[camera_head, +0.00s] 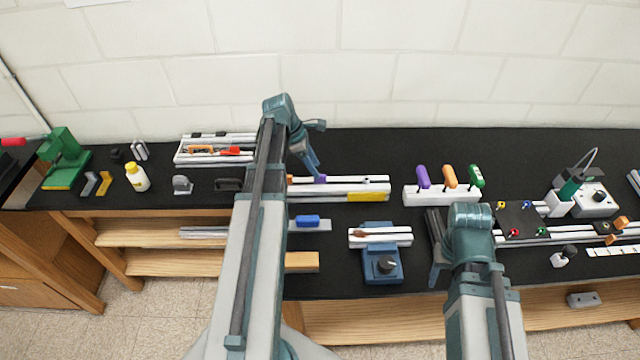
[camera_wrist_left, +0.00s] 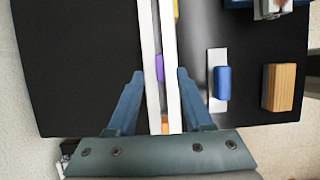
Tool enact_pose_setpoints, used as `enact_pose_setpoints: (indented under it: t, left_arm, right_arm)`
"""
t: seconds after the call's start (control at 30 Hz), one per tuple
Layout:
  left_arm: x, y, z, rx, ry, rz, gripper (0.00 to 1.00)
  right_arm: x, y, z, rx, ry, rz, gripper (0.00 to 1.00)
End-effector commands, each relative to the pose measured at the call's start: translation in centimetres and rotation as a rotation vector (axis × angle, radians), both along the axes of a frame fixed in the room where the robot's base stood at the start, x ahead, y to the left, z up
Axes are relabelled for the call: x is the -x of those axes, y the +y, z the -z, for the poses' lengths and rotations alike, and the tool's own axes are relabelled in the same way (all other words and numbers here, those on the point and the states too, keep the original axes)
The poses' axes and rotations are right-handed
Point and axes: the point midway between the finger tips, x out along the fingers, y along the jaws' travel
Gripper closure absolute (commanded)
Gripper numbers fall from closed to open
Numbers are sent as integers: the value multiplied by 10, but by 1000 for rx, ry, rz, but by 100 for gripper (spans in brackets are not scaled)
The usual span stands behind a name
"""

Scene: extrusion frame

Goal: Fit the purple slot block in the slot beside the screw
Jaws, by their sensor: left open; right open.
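The purple slot block (camera_head: 320,179) lies at the white extrusion (camera_head: 340,188), just by my left gripper's tips. In the left wrist view the purple block (camera_wrist_left: 160,67) sits between the two white rails, between my open left fingers (camera_wrist_left: 160,74). My left gripper (camera_head: 316,172) is over the extrusion; whether its fingers touch the block I cannot tell. A small grey piece, apparently the screw (camera_head: 366,180), stands further right along the extrusion. My right gripper (camera_head: 436,275) is open and empty, low near the bench's front edge, right of the blue knob fixture.
An orange piece (camera_wrist_left: 165,127) sits in the same channel. A blue block (camera_head: 308,221) on a grey plate and a blue fixture with a knob (camera_head: 385,264) stand in front. A rack of coloured handles (camera_head: 440,195) stands right. My left arm hides part of the bench.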

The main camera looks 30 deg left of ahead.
Motion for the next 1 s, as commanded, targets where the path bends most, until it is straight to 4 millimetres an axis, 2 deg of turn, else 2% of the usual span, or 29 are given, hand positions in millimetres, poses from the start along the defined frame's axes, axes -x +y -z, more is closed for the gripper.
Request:
enact_pose_setpoints:
  t: [0.4, 0.7, 0.77, 1.0]
  left_arm:
    - [-9, -14, 46, 0, 0, 1, 49]
    - [-10, -16, 46, 0, 0, 0, 49]
    - [-10, -15, 46, 0, 0, 0, 58]
    - [-10, -15, 47, 0, 0, 0, 100]
  right_arm:
    - [0, 0, 46, 0, 0, 2, 50]
    - [0, 0, 46, 0, 0, 2, 50]
    - [0, 0, 46, 0, 0, 2, 50]
    - [0, 0, 46, 0, 0, 2, 50]
